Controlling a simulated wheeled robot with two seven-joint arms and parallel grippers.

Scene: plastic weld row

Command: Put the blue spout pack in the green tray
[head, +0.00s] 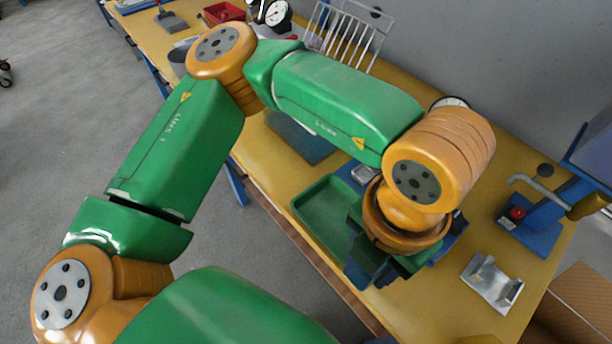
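The green tray (322,212) lies on the yellow bench, a shallow tray partly covered on its right by my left wrist. My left gripper (392,262) is at the end of the arm that reaches across the view, pointing down over the bench at the tray's right side. Its fingertips are hidden under the wrist, so I cannot see whether it is open or holds anything. I cannot make out the blue spout pack; it may be hidden behind my arm. My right gripper is not in view.
A blue press-like fixture (530,230) with a red knob stands at the right. A metal bracket (492,284) lies in front of it. A dark blue flat piece (303,140), a white rack (345,35), a dial gauge (278,13) and a red bin (223,13) are farther back.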

